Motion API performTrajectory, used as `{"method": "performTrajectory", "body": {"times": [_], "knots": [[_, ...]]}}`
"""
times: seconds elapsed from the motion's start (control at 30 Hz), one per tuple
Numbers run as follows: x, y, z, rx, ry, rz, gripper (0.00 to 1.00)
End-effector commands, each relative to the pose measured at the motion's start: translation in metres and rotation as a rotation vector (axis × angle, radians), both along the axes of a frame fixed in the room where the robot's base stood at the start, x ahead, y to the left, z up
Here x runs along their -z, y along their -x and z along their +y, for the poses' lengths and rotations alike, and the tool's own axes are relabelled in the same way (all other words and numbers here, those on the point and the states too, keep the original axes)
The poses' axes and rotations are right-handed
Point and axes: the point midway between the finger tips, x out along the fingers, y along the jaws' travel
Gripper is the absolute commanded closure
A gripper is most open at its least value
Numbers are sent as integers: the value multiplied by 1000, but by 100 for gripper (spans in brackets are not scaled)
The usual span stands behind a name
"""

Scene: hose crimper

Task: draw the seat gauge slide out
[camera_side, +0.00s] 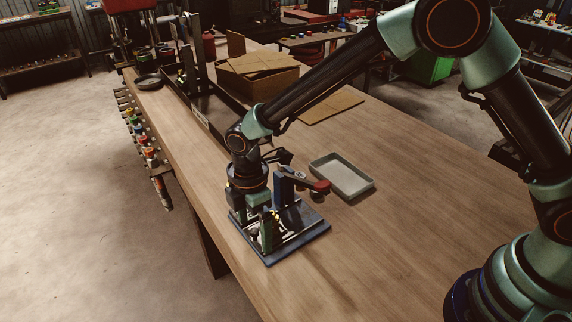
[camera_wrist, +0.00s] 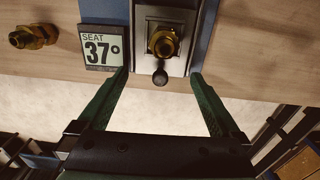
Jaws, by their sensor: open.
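In the wrist view a grey metal slide (camera_wrist: 171,14) runs in a channel on the blue base. A brass hex fitting (camera_wrist: 163,43) sits on it, and a dark round knob (camera_wrist: 160,77) sticks out at its near end. A placard reading "SEAT 37°" (camera_wrist: 101,47) is left of the slide. My gripper (camera_wrist: 159,74) is open, its two green fingers on either side of the knob with a gap on each side. In the side view my gripper (camera_side: 258,203) is low at the crimper on its blue base plate (camera_side: 297,247); the slide is hard to make out there.
A crimper lever with a red end (camera_side: 321,186) reaches right. A shallow grey tray (camera_side: 343,168) lies behind it. A loose brass fitting (camera_wrist: 34,36) shows at the left in the wrist view. Cardboard boxes (camera_side: 262,85) stand farther back. The wooden bench (camera_side: 400,200) is clear at right.

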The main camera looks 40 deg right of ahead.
Motion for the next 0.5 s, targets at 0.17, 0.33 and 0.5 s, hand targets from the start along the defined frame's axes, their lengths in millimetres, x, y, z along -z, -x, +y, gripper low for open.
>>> {"method": "performTrajectory", "body": {"times": [0.17,0.33,0.5], "knots": [[0,0,0,0,0,1,0],[-6,0,0,0,-1,-1,0],[-17,0,0,0,-1,-1,0]]}}
